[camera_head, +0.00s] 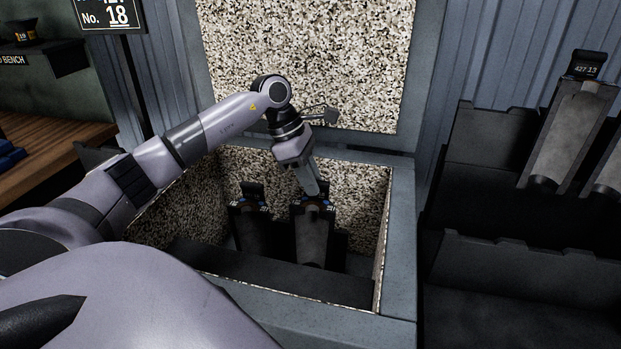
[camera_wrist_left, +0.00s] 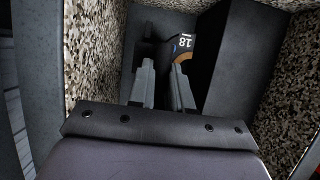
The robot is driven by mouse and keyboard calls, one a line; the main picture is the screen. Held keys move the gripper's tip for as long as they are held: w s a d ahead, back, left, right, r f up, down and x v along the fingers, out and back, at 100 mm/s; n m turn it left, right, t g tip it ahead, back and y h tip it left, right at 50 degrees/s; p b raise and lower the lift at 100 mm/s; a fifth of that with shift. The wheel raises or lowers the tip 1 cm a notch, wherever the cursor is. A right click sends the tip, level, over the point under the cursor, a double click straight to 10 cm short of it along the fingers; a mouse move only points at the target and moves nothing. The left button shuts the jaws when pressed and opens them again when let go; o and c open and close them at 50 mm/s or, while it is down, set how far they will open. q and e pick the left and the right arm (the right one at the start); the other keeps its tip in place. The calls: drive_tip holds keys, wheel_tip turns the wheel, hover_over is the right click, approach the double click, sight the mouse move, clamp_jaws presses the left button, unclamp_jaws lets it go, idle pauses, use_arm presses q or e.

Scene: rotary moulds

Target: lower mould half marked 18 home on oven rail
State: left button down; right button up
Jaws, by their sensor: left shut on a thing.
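The lower mould half marked 18 (camera_head: 312,238) is a long dark grey trough inside the oven, with its top end up under my left gripper. Its label, 18, shows on a dark tab with an orange-brown patch in the left wrist view (camera_wrist_left: 183,43). My left gripper (camera_head: 314,192) reaches down from above and is shut on the top end of this half; the fingers also show in the left wrist view (camera_wrist_left: 164,82). The fingers hide part of the grip. The oven rail (camera_head: 270,275) is a dark bar across the oven; the contact at the mould's lower end is unclear.
A second dark mould half (camera_head: 252,228) stands just left in the oven. The oven (camera_head: 402,240) has speckled lining and a grey frame close around my gripper. A dark rack (camera_head: 485,245) at right holds a mould half marked 13 (camera_head: 570,130). A sign (camera_head: 112,15) reads No. 18.

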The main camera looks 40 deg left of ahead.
use_arm(q)
drive_tip(key=shift+w+d+f+b, duration=0.1)
drive_tip(key=shift+w+f+b, duration=0.05)
drive_tip(key=shift+f+b, duration=0.9)
idle(2.5)
drive_tip(key=c, duration=1)
unclamp_jaws()
drive_tip(key=shift+s+f, duration=0.25)
drive_tip(key=shift+f, duration=0.35)
drive_tip(key=v, duration=0.8)
drive_tip(key=shift+w+d, duration=0.15)
wheel_tip(320, 180, up, 7)
drive_tip(key=p, duration=0.6)
